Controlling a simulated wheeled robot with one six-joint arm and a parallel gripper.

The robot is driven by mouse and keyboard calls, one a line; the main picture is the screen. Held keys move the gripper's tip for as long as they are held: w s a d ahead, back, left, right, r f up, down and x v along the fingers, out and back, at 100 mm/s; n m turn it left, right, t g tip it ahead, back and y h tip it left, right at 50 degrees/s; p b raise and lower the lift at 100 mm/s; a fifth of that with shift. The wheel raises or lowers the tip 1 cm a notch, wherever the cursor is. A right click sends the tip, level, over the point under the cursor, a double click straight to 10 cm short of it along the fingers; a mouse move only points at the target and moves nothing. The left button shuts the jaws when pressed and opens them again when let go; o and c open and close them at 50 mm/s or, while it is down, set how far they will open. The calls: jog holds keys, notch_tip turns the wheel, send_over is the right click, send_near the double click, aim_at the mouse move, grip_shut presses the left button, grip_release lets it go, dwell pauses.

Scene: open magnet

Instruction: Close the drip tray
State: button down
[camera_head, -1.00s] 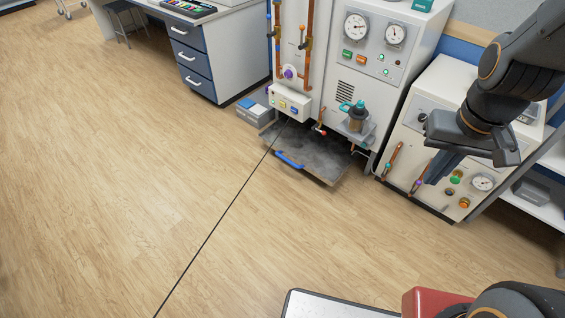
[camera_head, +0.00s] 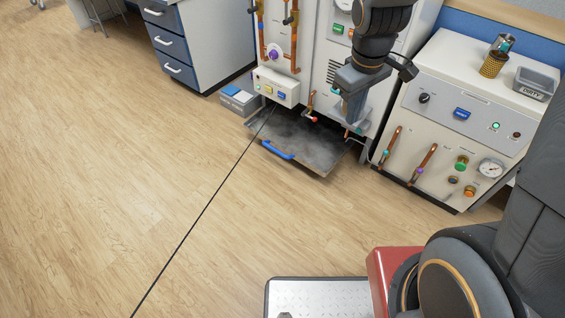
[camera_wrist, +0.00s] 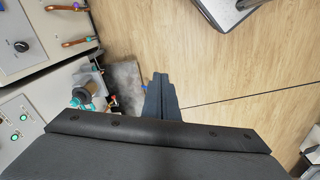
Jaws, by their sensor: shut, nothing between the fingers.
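The drip tray (camera_head: 312,146) is a dark grey, flat pan low near the floor, sticking out from under the white machine. Its blue handle (camera_head: 277,150) is on the front edge. In the wrist view the tray (camera_wrist: 126,84) shows left of my gripper, partly hidden by it, with only a bit of blue beside the fingers. My gripper (camera_head: 349,118) is shut and empty, pointing down in front of the machine, above the tray's right side in the head view; it also shows in the wrist view (camera_wrist: 160,80). I see no contact with the tray.
The white machine (camera_head: 318,60) has copper pipes and a button box (camera_head: 277,87) above the tray. A second white console (camera_head: 450,120) stands to the right.

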jog(key=w+a+f+n+b, duration=0.75)
jog(key=w+f+b, duration=0.4)
jog(key=f, duration=0.65)
jog(key=w+a+f+n+t+h+b, duration=0.1)
jog(key=w+a+f+n+b, duration=0.85)
jog(key=f, duration=0.95)
jog(key=w+a+f+n+b, duration=0.4)
jog(key=w+f+n+b, duration=0.3)
jog(key=w+f+b, duration=0.9)
jog(key=d+b+x, duration=0.2)
jog(key=b+x, duration=0.2)
jog(key=x, duration=0.9)
jog(key=shift+w+f, duration=0.1)
jog(key=shift+w, duration=0.05)
